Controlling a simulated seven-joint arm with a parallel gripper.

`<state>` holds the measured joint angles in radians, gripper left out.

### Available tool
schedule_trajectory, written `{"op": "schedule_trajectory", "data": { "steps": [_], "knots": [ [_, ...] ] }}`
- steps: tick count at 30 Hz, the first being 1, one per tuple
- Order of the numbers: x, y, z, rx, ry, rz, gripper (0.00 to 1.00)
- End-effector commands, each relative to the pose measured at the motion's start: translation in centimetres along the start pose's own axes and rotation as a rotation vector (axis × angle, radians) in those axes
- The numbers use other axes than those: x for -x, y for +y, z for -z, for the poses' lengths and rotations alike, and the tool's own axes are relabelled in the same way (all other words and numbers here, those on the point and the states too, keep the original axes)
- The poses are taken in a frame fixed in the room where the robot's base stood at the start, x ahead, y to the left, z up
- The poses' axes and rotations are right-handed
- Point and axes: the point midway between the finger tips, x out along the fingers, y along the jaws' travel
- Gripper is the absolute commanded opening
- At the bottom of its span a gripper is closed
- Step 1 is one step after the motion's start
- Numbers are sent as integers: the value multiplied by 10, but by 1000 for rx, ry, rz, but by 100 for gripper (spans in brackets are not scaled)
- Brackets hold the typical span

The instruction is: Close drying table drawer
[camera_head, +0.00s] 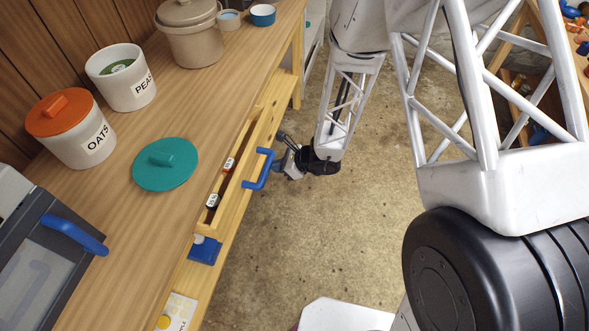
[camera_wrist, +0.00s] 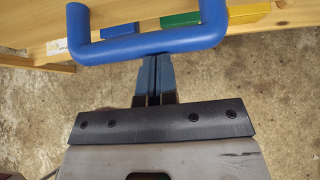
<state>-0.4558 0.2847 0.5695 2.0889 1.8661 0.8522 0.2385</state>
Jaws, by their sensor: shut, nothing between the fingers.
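The drying table drawer (camera_head: 237,174) stands partly open under the wooden table top (camera_head: 190,125), with small labelled items inside. Its blue handle (camera_head: 259,170) faces the open floor. The handle also spans the top of the wrist view (camera_wrist: 150,47). My gripper (camera_head: 283,140) is beside the drawer front, near the far end of the handle. In the wrist view my gripper (camera_wrist: 154,60) is shut with nothing between its fingers. Its fingertips reach the handle's bar; I cannot tell whether they touch it.
On the table top stand an orange-lidded OATS jar (camera_head: 70,130), a PEAS jar (camera_head: 122,78), a beige crock (camera_head: 188,32) and a loose teal lid (camera_head: 165,164). A grey appliance with a blue handle (camera_head: 74,234) sits at the near left. The concrete floor (camera_head: 320,230) beside the table is clear.

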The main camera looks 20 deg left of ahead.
Motion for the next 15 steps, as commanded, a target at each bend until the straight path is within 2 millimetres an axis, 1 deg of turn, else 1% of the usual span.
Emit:
{"op": "schedule_trajectory", "data": {
  "steps": [1,6,10,15],
  "knots": [
    [-9,0,-7,3,0,-2,0],
    [-34,0,-25,2,0,-2,0],
    [-49,0,-37,2,0,-2,0],
    [-62,0,-46,1,1,-1,0]
  ]
}}
